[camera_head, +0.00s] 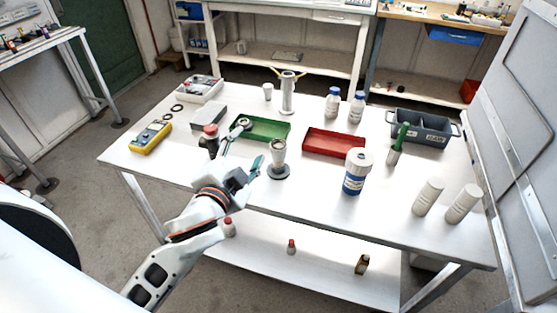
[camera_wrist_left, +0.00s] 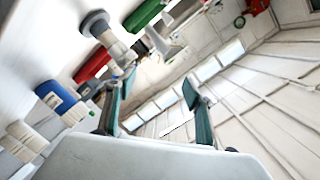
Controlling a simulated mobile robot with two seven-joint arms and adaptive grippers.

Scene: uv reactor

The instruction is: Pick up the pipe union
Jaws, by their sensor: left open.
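A grey metal cylindrical fitting on a round dark base (camera_head: 279,158) stands upright near the middle of the white table. It looks like the pipe union, but I cannot be sure. In the left wrist view it shows at the upper left (camera_wrist_left: 112,42), beyond and beside the left finger. My left gripper (camera_head: 244,152) is open and empty just left of the fitting, with one teal finger close to it. Whether they touch is unclear. In the left wrist view the space between the fingertips (camera_wrist_left: 158,80) is empty.
A green tray (camera_head: 262,129) and a red tray (camera_head: 334,143) lie behind. A blue-labelled jar (camera_head: 356,172) stands right of the fitting. A red-topped dark item (camera_head: 210,140) is left of my gripper. The front table strip is mostly clear.

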